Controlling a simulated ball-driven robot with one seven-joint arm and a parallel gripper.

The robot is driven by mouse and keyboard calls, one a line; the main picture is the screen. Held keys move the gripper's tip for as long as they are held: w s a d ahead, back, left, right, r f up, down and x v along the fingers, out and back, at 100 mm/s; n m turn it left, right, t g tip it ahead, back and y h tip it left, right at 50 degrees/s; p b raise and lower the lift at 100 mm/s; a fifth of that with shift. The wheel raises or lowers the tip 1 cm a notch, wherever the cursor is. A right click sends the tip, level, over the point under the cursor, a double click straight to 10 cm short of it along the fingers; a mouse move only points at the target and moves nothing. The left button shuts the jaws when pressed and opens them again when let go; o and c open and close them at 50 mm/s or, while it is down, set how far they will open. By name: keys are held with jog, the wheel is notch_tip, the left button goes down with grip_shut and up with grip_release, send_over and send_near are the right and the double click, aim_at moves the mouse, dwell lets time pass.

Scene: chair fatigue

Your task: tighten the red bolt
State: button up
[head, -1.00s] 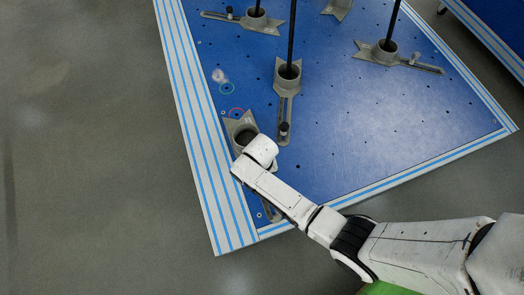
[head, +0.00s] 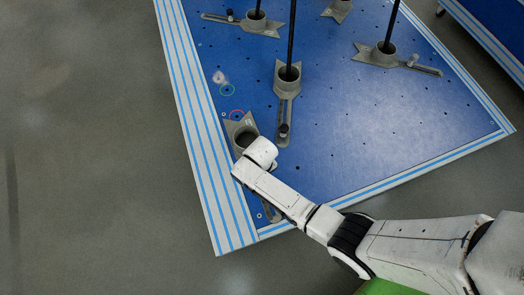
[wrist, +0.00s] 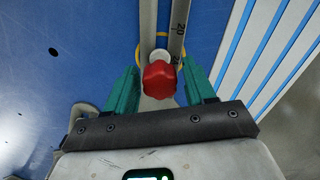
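The red bolt (wrist: 160,78) has a lobed red head and shows in the wrist view at the slotted grey bar (wrist: 148,28), in front of a pale round part. My gripper (wrist: 161,73) has two green fingers, one on each side of the bolt head. The fingers are apart, with narrow gaps between them and the head, so it looks open; contact is not visible. In the head view, my white arm covers the gripper and the bolt. The grey clamp base (head: 229,128) beside my wrist shows there, with part of its slotted bar below the arm.
The blue table (head: 340,130) has a striped edge (head: 204,165). Other grey clamps stand on it, including one with a black post (head: 287,85) close to my wrist and one farther right (head: 382,54). Grey floor (head: 90,150) is clear at left.

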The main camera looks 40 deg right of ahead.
jog(key=c, duration=0.9)
jog(key=m, duration=0.3)
jog(key=shift+p, duration=0.3)
jog(key=shift+m, duration=0.6)
jog(key=m, duration=0.3)
jog(key=shift+m+p, duration=0.35)
jog(key=shift+m, duration=0.05)
jog(key=m, duration=0.4)
